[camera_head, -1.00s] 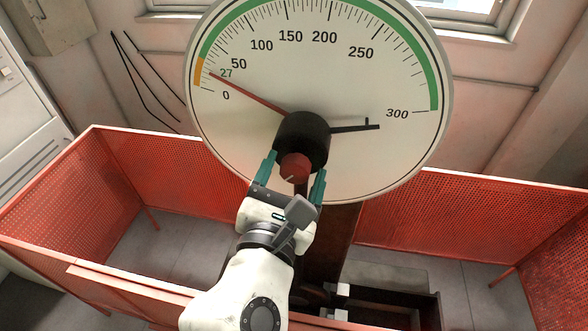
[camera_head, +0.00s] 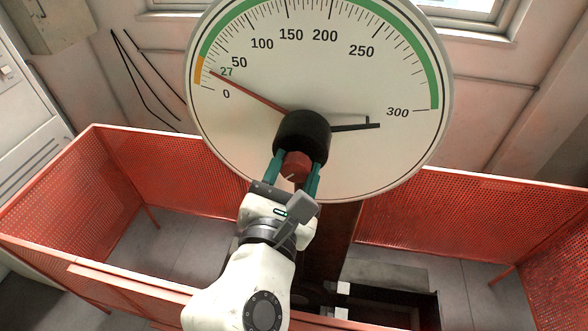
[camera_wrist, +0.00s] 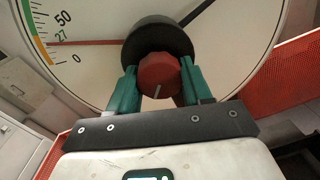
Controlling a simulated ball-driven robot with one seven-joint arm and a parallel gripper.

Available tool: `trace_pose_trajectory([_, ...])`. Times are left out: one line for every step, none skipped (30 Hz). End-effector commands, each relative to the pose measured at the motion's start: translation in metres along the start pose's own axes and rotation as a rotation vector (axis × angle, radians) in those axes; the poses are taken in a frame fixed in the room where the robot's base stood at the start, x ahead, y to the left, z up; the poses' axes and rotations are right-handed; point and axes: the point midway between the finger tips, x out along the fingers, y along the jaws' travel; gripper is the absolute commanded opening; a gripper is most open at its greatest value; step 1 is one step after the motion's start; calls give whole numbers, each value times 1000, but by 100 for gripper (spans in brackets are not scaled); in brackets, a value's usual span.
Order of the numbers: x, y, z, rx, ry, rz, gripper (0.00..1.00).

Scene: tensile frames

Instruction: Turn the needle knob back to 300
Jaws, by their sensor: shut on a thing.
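The red needle knob (camera_head: 297,165) sits at the centre of the large white dial (camera_head: 320,85), in front of a black hub (camera_head: 302,136). My gripper (camera_head: 295,172) is shut on the knob, one teal finger on each side. In the wrist view the knob (camera_wrist: 159,76) sits between the two fingers, and a pale mark on its face points down. The red needle (camera_head: 250,91) points at about 27 near the low end, by the green "27" readout. A black pointer (camera_head: 355,127) sticks out to the right, just below the direction of 300.
A red perforated guard fence (camera_head: 430,220) surrounds the dial stand on its sides and front. A dark post (camera_head: 328,240) carries the dial. A dark base with pale blocks (camera_head: 385,300) lies at the lower right. Grey floor (camera_head: 185,240) is clear at left.

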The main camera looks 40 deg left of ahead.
Motion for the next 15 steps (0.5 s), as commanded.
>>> trace_pose_trajectory([0, 0, 0, 2, 1, -1, 19])
trace_pose_trajectory([0, 0, 0, 5, 1, -1, 19])
trace_pose_trajectory([0, 0, 0, 10, 1, -1, 19])
trace_pose_trajectory([0, 0, 0, 15, 2, -1, 19])
trace_pose_trajectory([0, 0, 0, 22, 2, -2, 19])
trace_pose_trajectory([0, 0, 0, 34, 3, -2, 19])
trace_pose_trajectory([0, 0, 0, 44, 3, -2, 19])
trace_pose_trajectory([0, -1, 0, 56, 4, -3, 19])
trace_pose_trajectory([0, -1, 0, 76, 5, -4, 19])
trace_pose_trajectory([0, -1, 0, 92, 6, -4, 19])
trace_pose_trajectory([0, 0, 0, 110, 8, -4, 19])
trace_pose_trajectory([0, 0, 0, 137, 10, -5, 19])
trace_pose_trajectory([0, -1, 1, 159, 11, -6, 19])
trace_pose_trajectory([0, -1, 1, 181, 12, -7, 19])
trace_pose_trajectory([0, 0, 1, 214, 14, -7, 19])
